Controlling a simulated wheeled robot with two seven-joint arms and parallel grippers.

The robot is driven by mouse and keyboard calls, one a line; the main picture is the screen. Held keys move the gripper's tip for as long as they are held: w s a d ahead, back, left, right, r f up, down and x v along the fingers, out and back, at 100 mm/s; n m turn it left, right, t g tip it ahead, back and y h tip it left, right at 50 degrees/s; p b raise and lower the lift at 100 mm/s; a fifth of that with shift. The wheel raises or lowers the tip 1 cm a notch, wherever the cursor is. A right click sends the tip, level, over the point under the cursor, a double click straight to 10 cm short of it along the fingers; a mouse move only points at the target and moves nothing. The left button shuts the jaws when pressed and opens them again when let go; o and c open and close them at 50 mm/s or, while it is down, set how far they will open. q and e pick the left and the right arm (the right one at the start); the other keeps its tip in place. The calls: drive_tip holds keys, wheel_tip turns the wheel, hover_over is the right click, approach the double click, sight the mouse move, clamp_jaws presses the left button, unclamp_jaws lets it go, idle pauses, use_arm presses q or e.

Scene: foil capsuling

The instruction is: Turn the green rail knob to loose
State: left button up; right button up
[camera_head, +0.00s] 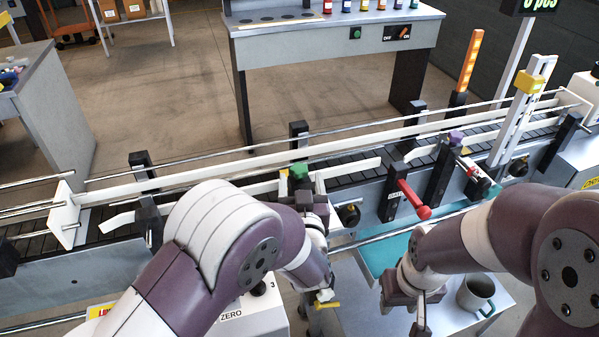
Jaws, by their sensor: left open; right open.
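The green rail knob (299,170) sits on top of a dark bracket at the near guide rail of the conveyor, near the middle of the head view. My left gripper (302,183) is at the knob, with a pale finger to each side of it. It is open; I cannot tell whether either finger touches the knob. My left forearm and wrist cover part of the rail and conveyor below. My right gripper (419,318) is open, low in front of the conveyor and well apart from the knob; its fingertips are hard to make out.
A red-handled lever (414,200) and a purple knob (456,136) stand right of the green knob. A grey mug (477,294) stands near my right arm. A white ZERO box (262,318) is at the front.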

use_arm(q)
drive_tip(key=s, duration=0.7)
drive_tip(key=shift+s+d+b, duration=0.25)
drive_tip(key=shift+s+b, duration=0.05)
drive_tip(key=shift+b, duration=0.1)
drive_tip(key=w+a+r+n+y, duration=0.2)
drive_tip(key=w+a+y, duration=0.2)
drive_tip(key=a, duration=0.8)
drive_tip(key=m+g+h, duration=0.3)
drive_tip(key=m+h, duration=0.7)
drive_tip(key=h, duration=0.5)
approach(294, 174)
drive_tip(key=shift+n, duration=0.3)
drive_tip(key=p+x, duration=0.1)
drive_tip(key=x, duration=1.1)
